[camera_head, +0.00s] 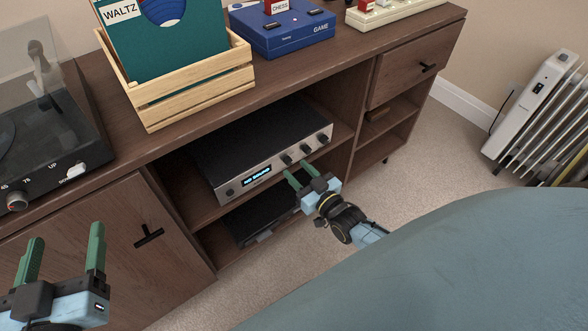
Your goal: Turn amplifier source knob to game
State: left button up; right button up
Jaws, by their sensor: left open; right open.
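The amplifier (268,152) is a black-topped box with a silver front, on the upper shelf of the cabinet's open middle bay. Its front has a lit blue display (257,176) and several dark knobs at the right, including one by the front's right end (323,138). The knob labels are too small to read. My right gripper (299,173) is open, its green fingers just in front of and below the knobs; I cannot tell whether they touch. My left gripper (64,255) is open and empty in front of the cabinet's left door.
The wooden cabinet (170,138) carries a turntable (45,130), a wooden record crate (190,92), a blue game box (290,35) and a cream device. A black device (250,222) sits on the shelf below. A white radiator (535,95) stands right; carpet lies between.

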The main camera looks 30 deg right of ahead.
aim_at(288, 161)
pick_arm(q)
jog(key=shift+s+d+r+t+h+b, duration=0.1)
jog(key=shift+d+r+t+h+b, duration=0.15)
jog(key=shift+r+t, duration=0.6)
jog(key=shift+s+d+r+t+h+b, duration=0.1)
jog(key=shift+r+t+h, duration=0.25)
jog(key=shift+r, duration=0.75)
pick_arm(e)
jog(key=shift+w+a, duration=0.1)
jog(key=shift+w, duration=1.15)
grip_shut()
